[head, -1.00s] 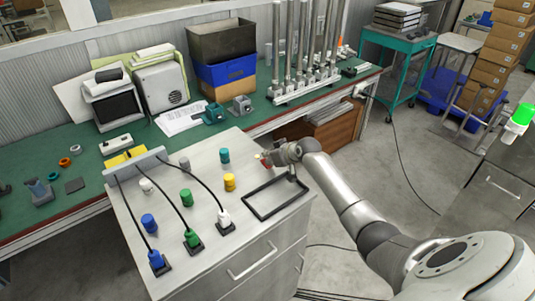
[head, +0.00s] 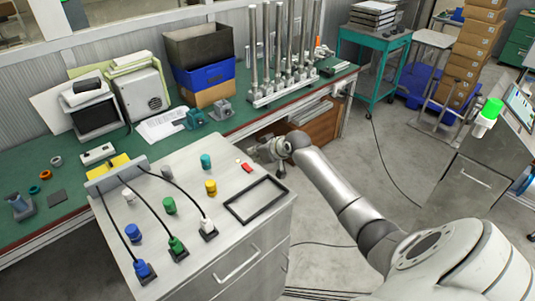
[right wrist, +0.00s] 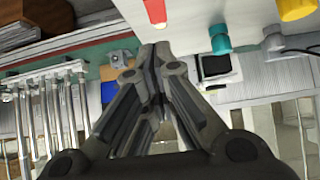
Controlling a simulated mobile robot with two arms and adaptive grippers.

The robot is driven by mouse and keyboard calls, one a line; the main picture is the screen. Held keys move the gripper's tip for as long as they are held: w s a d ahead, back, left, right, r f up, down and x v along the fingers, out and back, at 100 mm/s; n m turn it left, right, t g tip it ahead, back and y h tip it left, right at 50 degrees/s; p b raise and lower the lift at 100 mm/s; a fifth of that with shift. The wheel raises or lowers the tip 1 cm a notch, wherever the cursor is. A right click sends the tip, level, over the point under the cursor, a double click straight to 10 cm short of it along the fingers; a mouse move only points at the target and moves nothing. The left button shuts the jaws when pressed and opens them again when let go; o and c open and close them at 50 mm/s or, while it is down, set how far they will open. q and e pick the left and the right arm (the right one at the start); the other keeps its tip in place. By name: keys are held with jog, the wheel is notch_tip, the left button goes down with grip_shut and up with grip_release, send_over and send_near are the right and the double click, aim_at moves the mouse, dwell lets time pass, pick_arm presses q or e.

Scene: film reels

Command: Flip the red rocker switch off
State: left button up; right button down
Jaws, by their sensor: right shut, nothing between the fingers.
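The red rocker switch (head: 247,168) sits on the light grey cabinet top (head: 187,232), near its back right edge, with a small white piece beside it. It also shows at the top of the right wrist view (right wrist: 155,11). Which way the rocker is tilted is too small to tell. My right gripper (head: 263,150) is just past the cabinet's edge, to the right of and behind the switch, apart from it. In the right wrist view its fingers (right wrist: 152,55) are together and empty, with the switch beyond their tips. My left gripper is not in view.
A black rectangular frame (head: 256,200) lies in front of the switch. Yellow (head: 211,187) and teal (head: 205,161) knobs stand to its left, with cabled plugs farther left. The green workbench (head: 75,178) runs behind. Open floor lies to the right.

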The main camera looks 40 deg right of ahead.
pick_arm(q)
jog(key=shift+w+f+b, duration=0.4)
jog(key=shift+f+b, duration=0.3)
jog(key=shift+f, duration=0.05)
pick_arm(e)
jog(key=v, duration=0.6)
jog(key=shift+s+f, duration=0.15)
jog(key=shift+s, duration=0.05)
pick_arm(q)
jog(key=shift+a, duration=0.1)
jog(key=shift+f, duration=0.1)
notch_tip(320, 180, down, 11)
jog(key=b, duration=1.1)
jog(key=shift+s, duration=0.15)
pick_arm(e)
jog(key=shift+w+a+r+t, duration=0.2)
jog(key=shift+w+r+t, duration=0.1)
jog(key=shift+w+t, duration=0.25)
jog(key=shift+w, duration=0.1)
